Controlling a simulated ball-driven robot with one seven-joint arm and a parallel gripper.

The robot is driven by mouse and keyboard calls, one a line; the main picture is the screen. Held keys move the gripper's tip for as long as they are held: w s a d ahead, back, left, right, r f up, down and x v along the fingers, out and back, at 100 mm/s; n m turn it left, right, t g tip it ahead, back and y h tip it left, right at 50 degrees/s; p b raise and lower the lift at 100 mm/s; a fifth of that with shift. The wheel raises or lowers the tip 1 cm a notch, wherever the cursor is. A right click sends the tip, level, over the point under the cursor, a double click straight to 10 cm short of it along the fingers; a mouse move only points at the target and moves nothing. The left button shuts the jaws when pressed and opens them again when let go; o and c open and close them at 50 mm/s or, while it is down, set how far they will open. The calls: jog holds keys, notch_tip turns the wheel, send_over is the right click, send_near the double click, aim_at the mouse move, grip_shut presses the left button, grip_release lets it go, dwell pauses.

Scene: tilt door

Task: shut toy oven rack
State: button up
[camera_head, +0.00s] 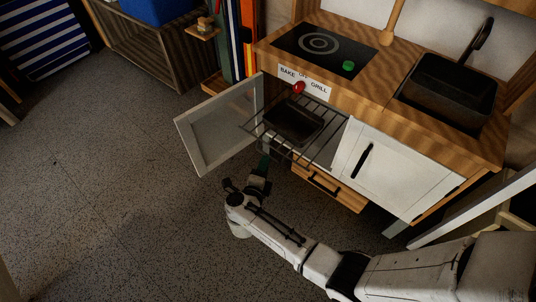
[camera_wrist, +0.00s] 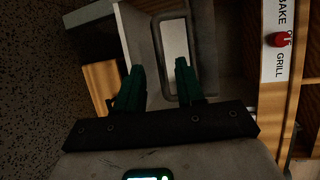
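The toy oven's wire rack (camera_head: 328,146) is slid partly out of the oven opening in the head view, and a dark square tray (camera_head: 293,124) sits on it. The white-framed oven door (camera_head: 190,148) stands swung open to the left. My gripper (camera_head: 263,164) is in front of and below the rack's front edge; I cannot tell whether it touches the rack. In the wrist view, my gripper's two green fingers (camera_wrist: 158,72) are spread apart with nothing visible held between them. A pale rounded-frame surface lies beyond the fingertips; I cannot tell which part it is.
The red knob (camera_head: 299,87) sits above the oven and also shows in the wrist view (camera_wrist: 280,40). A wooden drawer (camera_head: 329,187) is below the oven. A white cupboard door (camera_head: 397,170) is to the right. Open speckled floor (camera_head: 90,190) lies to the left.

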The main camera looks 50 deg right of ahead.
jog(key=b+x, duration=0.2)
jog(key=x, duration=0.5)
jog(key=shift+d, duration=0.15)
grip_shut()
dwell(0.4)
